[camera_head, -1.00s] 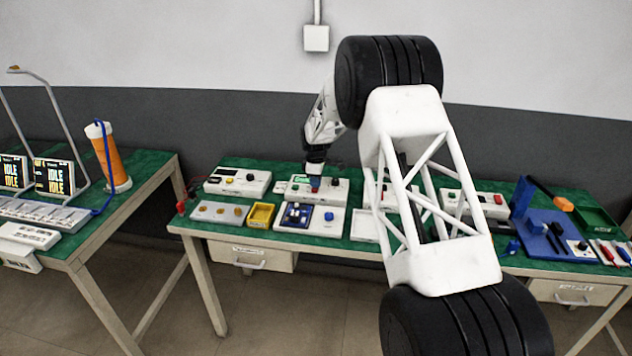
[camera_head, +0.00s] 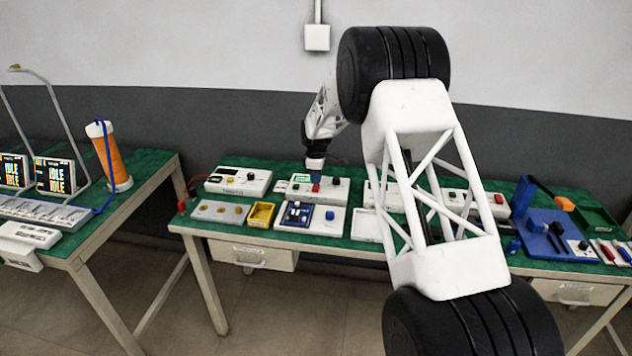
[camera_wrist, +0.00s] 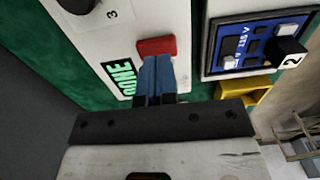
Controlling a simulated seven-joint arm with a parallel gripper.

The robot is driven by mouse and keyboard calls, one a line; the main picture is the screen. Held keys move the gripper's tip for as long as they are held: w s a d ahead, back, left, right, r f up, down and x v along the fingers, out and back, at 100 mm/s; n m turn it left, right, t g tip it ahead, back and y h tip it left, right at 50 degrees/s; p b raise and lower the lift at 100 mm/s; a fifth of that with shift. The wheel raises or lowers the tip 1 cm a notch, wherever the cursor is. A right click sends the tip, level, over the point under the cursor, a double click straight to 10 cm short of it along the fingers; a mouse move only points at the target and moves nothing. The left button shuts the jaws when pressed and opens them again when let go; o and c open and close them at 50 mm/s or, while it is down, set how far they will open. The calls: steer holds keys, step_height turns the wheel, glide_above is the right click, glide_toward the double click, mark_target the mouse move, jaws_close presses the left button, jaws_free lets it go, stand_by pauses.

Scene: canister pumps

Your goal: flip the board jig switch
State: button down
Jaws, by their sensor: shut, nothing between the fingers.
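A white unit (camera_head: 337,196) stands at the back of the green bench, with a red switch (camera_head: 316,188) and a small green-lit display (camera_head: 300,178). In the wrist view the red switch (camera_wrist: 156,46) lies right at the fingertips, and the display (camera_wrist: 121,78) shows green letters that seem to read DONE. My gripper (camera_head: 315,176) is above the switch, pointing down. Its blue fingers (camera_wrist: 156,72) are closed together and empty. Whether the tips touch the switch I cannot tell. In front of this unit is a white box with a blue board panel (camera_head: 297,215).
A yellow bin (camera_head: 261,214) and a grey tray (camera_head: 220,212) lie to the left. Another white unit (camera_head: 238,181) stands at the back left. My arm hides part of the bench to the right. A blue fixture (camera_head: 548,235) is at the far right.

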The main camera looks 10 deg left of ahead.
mark_target(315, 187)
step_height(315, 187, up, 12)
steer(key=shift+r, duration=0.2)
stand_by(0.4)
steer(key=shift+a, duration=0.1)
steer(key=shift+s+f, duration=0.1)
steer(key=shift+s, duration=0.1)
stand_by(0.4)
steer(key=shift+f, duration=0.2)
steer(key=shift+s+f, duration=0.15)
steer(key=shift+f, duration=6.65)
steer(key=shift+f, duration=0.1)
